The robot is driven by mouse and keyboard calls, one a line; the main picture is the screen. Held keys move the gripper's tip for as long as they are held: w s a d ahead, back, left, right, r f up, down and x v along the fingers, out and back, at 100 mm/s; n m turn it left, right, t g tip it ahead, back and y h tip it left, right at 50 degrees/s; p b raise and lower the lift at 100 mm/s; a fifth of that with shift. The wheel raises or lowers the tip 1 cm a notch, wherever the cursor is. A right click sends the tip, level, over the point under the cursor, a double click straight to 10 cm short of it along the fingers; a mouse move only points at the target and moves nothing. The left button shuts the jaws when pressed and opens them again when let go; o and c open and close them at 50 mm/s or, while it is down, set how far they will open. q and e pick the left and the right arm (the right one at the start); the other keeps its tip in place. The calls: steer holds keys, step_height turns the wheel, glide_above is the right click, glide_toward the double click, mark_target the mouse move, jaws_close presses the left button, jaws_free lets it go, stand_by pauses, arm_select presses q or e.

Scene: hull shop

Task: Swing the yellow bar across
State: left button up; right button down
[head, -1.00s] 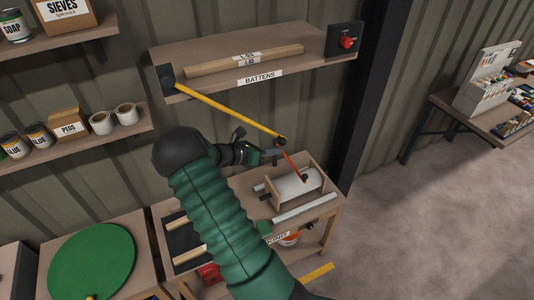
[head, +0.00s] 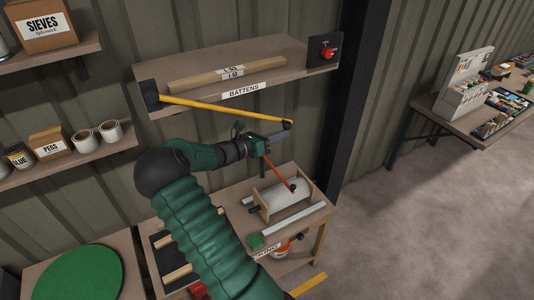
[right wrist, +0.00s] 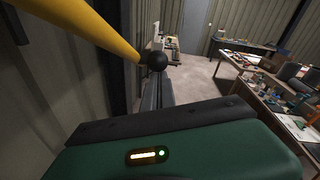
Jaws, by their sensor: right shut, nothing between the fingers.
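The yellow bar (head: 222,108) is joined at its left end to a black bracket (head: 151,95) at the left front corner of the battens shelf. It slants down to the right across the front, below the shelf edge. A black knob (head: 288,123) caps its free end. My right gripper (head: 278,134) is shut and empty, close under the knob. In the right wrist view, the bar (right wrist: 88,25) enters from the upper left, and the knob (right wrist: 157,60) is by the fingertips (right wrist: 156,82). I cannot tell whether they touch. My left gripper is not in view.
The shelf (head: 200,62) carries a batten (head: 228,74) and a red-knobbed black box (head: 325,53). Below, a bench (head: 312,216) holds a white roller (head: 284,198) with an orange lever (head: 279,174). A side table (head: 440,112) stands right; the floor between is clear.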

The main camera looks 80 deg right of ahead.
steer(key=s+d+r+g+h+p, duration=0.1)
steer(key=r, duration=0.6)
steer(key=s+d+r+g+h+p, duration=0.1)
steer(key=s+r, duration=0.1)
steer(key=r, duration=0.4)
steer(key=s+d+r+g+h+p, duration=0.1)
steer(key=s+d+r, duration=0.1)
steer(key=r, duration=0.5)
steer(key=shift+s+d+r+n+p, duration=0.1)
steer(key=shift+r+n+p, duration=0.2)
